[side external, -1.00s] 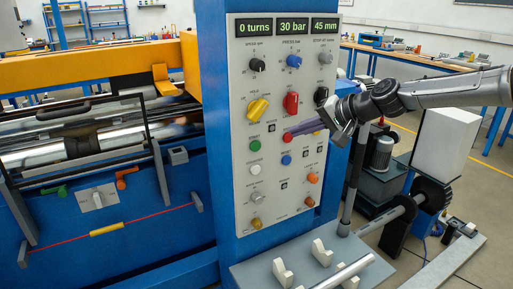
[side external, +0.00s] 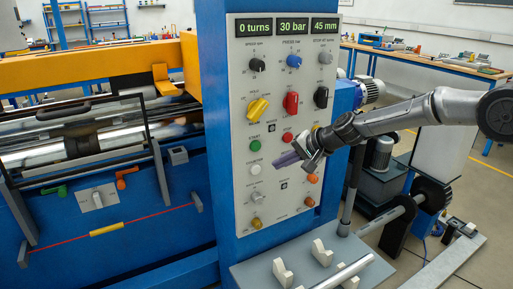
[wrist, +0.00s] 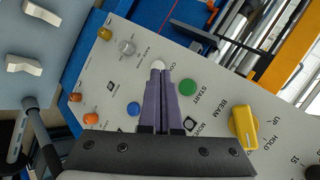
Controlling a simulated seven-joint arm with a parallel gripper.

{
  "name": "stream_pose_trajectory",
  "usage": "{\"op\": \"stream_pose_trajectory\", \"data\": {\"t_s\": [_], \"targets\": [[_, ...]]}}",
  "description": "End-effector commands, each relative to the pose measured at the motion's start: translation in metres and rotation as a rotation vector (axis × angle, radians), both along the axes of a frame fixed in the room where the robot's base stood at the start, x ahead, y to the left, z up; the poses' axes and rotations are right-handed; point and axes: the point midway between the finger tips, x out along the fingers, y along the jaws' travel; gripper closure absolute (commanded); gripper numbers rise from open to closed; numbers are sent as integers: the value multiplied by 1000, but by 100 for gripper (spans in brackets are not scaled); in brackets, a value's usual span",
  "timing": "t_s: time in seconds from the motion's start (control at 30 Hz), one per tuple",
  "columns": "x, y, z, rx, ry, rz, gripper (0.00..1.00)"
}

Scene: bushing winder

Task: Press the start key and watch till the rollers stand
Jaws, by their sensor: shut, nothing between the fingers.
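The green start key (side external: 255,146) sits on the left side of the grey control panel (side external: 240,190). In the wrist view the green key (wrist: 187,87) lies just right of the fingertips. My gripper (side external: 275,163) is shut, with its purple fingers together and empty. In the side view its tips are right of and below the start key, in front of the panel. In the wrist view my gripper (wrist: 162,75) has its tips by the white counter button (wrist: 158,64). Contact with the panel cannot be told. The shiny rollers (side external: 90,140) lie behind a black-framed guard at left.
The displays (side external: 281,27) read 0 turns, 30 bar and 45 mm. A yellow selector (side external: 258,107), a red knob (side external: 291,103) and a black knob (side external: 321,97) project from the panel above. A shelf with white levers (side external: 322,252) stands below it.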

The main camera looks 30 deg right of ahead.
Motion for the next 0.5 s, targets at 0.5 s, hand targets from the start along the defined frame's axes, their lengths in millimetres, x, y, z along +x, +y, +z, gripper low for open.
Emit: {"op": "stream_pose_trajectory", "data": {"t_s": [0.5], "targets": [[63, 0, 0, 1, -1, 0, 100]]}}
